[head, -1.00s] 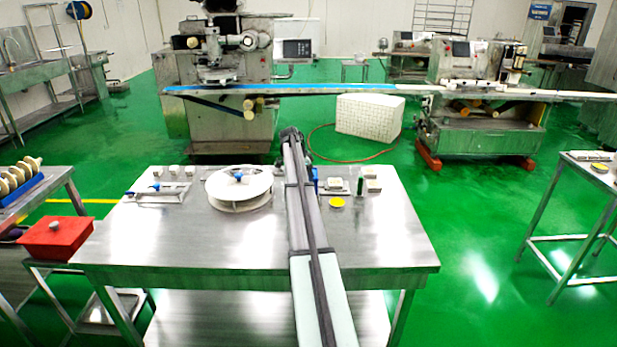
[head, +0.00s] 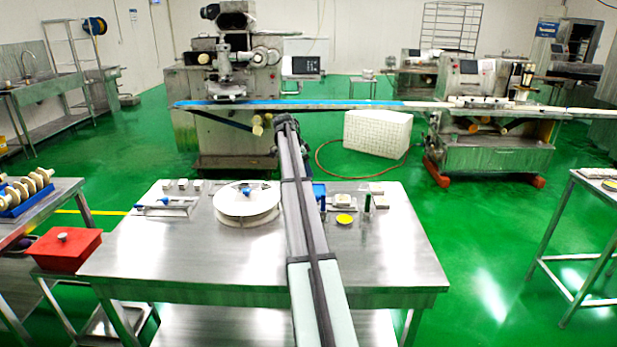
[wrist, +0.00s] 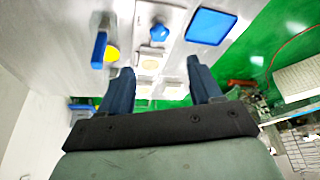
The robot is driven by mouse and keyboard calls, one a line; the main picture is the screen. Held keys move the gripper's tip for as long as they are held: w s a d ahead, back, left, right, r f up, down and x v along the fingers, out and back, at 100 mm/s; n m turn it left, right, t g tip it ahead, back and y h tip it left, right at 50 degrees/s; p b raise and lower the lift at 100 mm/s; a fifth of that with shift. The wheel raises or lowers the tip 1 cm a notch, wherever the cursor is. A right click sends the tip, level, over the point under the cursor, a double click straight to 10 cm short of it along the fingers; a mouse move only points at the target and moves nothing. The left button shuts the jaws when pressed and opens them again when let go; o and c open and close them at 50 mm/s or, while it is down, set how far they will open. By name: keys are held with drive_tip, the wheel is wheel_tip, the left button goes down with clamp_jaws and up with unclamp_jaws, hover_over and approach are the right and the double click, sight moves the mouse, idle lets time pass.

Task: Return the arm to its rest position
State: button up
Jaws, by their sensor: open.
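My arm reaches out over the steel table (head: 390,262) in the head view, and its far end is above the table's back edge. My gripper (wrist: 162,82) shows in the wrist view with its two dark blue fingers spread apart. Nothing is between the fingers. The small items on the table lie beyond the fingertips, apart from them. In the head view the fingers cannot be made out.
A round white turntable (head: 246,203) stands left of my arm. Small blocks (head: 182,184) lie at the back left. A yellow disc (head: 344,219) and a blue item (head: 319,193) lie to the right. A red box (head: 64,249) stands left of the table. The table's front right is clear.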

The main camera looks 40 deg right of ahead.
drive_tip(key=shift+a+r, duration=0.2)
drive_tip(key=shift+r, duration=0.25)
idle(0.3)
